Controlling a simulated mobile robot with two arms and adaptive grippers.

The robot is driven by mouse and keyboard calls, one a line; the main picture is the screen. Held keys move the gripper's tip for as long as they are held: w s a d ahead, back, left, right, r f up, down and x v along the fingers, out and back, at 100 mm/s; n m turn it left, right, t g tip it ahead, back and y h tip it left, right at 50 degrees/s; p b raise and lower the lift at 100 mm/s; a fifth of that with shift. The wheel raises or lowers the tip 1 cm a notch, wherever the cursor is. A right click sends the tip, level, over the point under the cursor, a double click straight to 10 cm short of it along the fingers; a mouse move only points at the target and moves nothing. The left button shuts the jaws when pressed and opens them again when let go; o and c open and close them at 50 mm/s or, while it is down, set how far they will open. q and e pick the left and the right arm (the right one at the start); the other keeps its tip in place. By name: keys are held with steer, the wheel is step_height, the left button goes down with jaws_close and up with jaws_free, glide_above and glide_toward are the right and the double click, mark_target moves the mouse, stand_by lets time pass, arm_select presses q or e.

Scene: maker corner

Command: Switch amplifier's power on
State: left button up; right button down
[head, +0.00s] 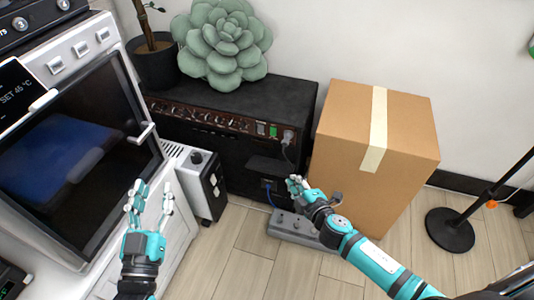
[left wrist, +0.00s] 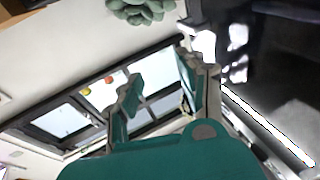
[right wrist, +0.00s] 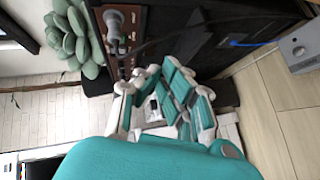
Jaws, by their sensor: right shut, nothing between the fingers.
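The amplifier (head: 290,98) is a black box against the wall with a brown control panel along its upper front. A row of knobs (head: 205,117) runs along the panel, with a green lit switch (head: 261,128) near the right end and a plugged-in cable (head: 287,137) beside it. My right gripper (head: 295,184) is shut and empty, in front of the amplifier's lower right and below the switch. The right wrist view shows its fingers (right wrist: 165,98) near the panel (right wrist: 127,35). My left gripper (head: 151,196) is open and empty in front of the oven-like machine, away from the amplifier.
A large cardboard box (head: 395,150) stands right of the amplifier. A grey pedal unit (head: 290,228) lies on the floor below my right gripper. A succulent (head: 225,45) and a dark pot (head: 155,66) sit on or behind the amplifier. A stand base (head: 450,232) is at right.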

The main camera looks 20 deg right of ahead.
arm_select(q)
steer(key=s+a+r+t+h+b, duration=0.1)
steer(key=s+r+t+b, duration=0.1)
steer(key=r, duration=0.7)
steer(key=shift+s+a+t+b, duration=0.15)
steer(key=shift+s+t+b, duration=0.2)
steer(key=shift+s+t, duration=0.4)
arm_select(e)
steer(key=w+a+r+n+t+y, duration=0.1)
steer(key=w+a+r+n+t, duration=0.1)
steer(key=r, duration=0.3)
steer(key=shift+a+r+n+y, duration=0.15)
steer(key=shift+a+n+y, duration=0.25)
steer(key=shift+a, duration=0.35)
arm_select(q)
steer(key=shift+s, duration=0.15)
arm_select(e)
steer(key=shift+w, duration=0.1)
